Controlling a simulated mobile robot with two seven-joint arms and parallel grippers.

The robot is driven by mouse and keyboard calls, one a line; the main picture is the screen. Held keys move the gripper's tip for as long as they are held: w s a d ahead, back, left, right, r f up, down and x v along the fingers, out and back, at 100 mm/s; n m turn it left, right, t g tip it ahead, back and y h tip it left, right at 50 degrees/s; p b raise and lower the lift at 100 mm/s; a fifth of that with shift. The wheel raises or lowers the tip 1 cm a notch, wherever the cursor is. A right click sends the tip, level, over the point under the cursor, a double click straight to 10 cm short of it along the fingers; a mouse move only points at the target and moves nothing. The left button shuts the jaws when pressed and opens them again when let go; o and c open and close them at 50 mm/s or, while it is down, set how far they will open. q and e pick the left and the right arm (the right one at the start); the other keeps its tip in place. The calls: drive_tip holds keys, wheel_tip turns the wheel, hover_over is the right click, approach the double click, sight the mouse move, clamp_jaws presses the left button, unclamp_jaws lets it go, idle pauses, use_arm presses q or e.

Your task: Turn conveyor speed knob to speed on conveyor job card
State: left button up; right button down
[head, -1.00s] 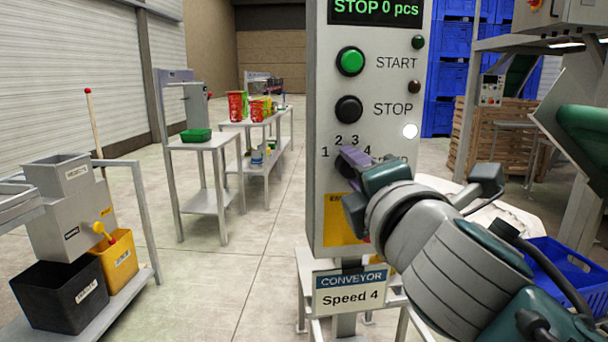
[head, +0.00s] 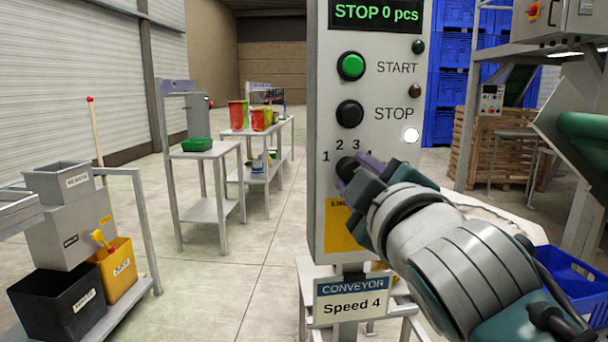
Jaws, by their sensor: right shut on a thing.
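The conveyor speed knob (head: 345,165) is a black dial on the grey control panel (head: 325,85). The numbers 1, 2 and 3 show around it; the place of the 4 is mostly covered by my gripper. My right gripper (head: 352,176) reaches in from the lower right and is shut on the knob, hiding much of it. I cannot read which number the knob points to. The conveyor job card (head: 350,300) below the panel reads "CONVEYOR Speed 4". My left gripper is not in view.
Above the knob are a green START button (head: 351,66), a black STOP button (head: 349,113) and a display (head: 376,14) reading "STOP 0 pcs". A cart with bins (head: 58,300) stands at left, metal tables (head: 212,152) behind. Open floor lies between cart and panel.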

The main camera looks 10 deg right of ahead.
drive_tip(key=shift+m, duration=0.8)
drive_tip(key=shift+c, duration=2.4)
unclamp_jaws()
drive_tip(key=s, duration=1)
drive_tip(key=shift+a, duration=0.3)
